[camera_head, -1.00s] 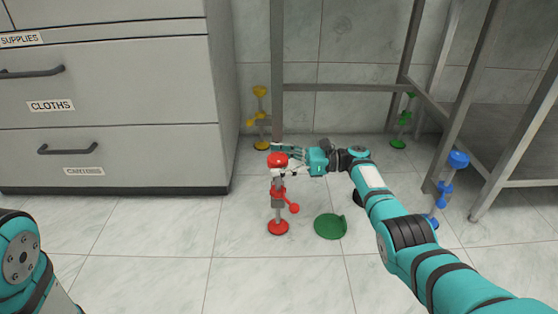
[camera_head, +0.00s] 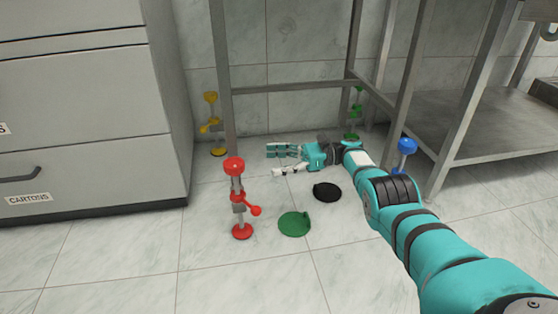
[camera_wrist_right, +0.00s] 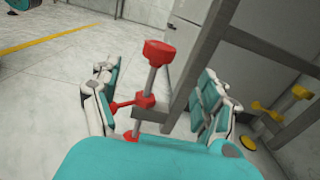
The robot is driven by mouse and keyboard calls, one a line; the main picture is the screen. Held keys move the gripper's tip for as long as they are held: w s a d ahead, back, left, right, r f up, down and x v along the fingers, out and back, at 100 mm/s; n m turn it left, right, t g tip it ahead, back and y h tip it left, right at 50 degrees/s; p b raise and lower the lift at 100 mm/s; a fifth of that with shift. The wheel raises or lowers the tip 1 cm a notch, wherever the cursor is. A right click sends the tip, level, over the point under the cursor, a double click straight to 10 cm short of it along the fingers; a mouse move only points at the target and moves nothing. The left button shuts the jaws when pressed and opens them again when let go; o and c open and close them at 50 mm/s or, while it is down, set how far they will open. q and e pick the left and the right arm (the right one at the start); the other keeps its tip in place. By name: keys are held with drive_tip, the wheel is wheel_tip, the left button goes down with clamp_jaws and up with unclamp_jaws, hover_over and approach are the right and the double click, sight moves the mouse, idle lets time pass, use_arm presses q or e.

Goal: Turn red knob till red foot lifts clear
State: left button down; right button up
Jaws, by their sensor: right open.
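The red knob (camera_head: 234,166) tops a grey upright screw at the front left table leg. A red clamp with a ball-ended lever (camera_head: 255,211) sits below it. The red foot (camera_head: 242,231) is at floor level; I cannot tell if there is a gap under it. My right gripper (camera_head: 274,163) is open and empty, to the right of the red knob and apart from it. In the right wrist view the red knob (camera_wrist_right: 160,52) shows beyond and between the spread fingers, and the red foot (camera_wrist_right: 131,136) is partly hidden. My left gripper is out of view.
A grey drawer cabinet (camera_head: 85,130) stands close on the left. Yellow (camera_head: 210,97), green (camera_head: 357,108) and blue (camera_head: 407,146) knobs mark the other legs. A green disc (camera_head: 294,224) and a black disc (camera_head: 327,192) lie on the floor. Front floor is clear.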

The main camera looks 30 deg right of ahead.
drive_tip(key=shift+s+d, duration=0.15)
drive_tip(key=shift+d, duration=0.15)
